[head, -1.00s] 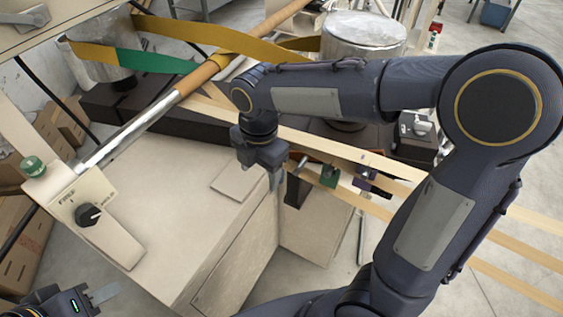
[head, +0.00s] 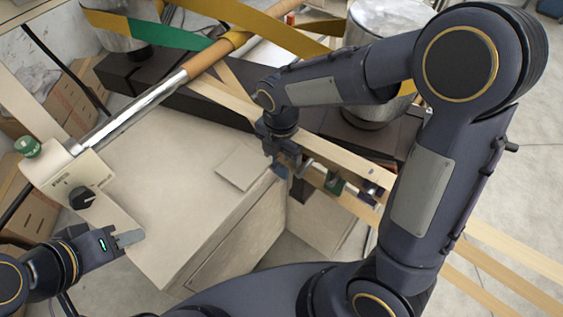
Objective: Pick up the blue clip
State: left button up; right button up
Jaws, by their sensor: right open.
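My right gripper (head: 287,168) is open and points down at the rail beside the cabinet, close to the left end of a row of small clips. A dark clip-like piece (head: 298,190) hangs just below its fingers; it looks bluish, but I cannot tell for sure that it is the blue clip. The gripper partly hides it, and I cannot tell whether they touch. A green clip (head: 335,186) and a dark purplish clip (head: 369,190) sit further right. My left gripper (head: 130,238) is over the cabinet's left side, its fingers seen edge-on.
The beige cabinet (head: 180,190) fills the middle, with a flat raised plate (head: 241,166) near the rail. A knob panel (head: 75,185) and a metal-and-wood roller (head: 150,100) stand at left. Pale strips (head: 310,145) run to the right. A metal drum (head: 380,28) stands behind.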

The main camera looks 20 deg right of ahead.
jog(key=shift+f, duration=0.65)
jog(key=c, duration=1)
jog(key=shift+a, duration=0.1)
jog(key=shift+c, duration=0.2)
jog(key=shift+r+b, duration=0.15)
jog(key=shift+b, duration=0.15)
jog(key=shift+s+a+r, duration=0.15)
jog(key=shift+a, duration=0.05)
jog(key=shift+c, duration=0.2)
jog(key=s+a+r+b, duration=0.1)
jog(key=s+a+b, duration=0.1)
jog(key=s+a, duration=0.8)
jog(key=a, duration=0.3)
jog(key=shift+s+a+b, duration=0.35)
jog(key=shift+s, duration=0.05)
jog(key=shift+a+r, duration=0.1)
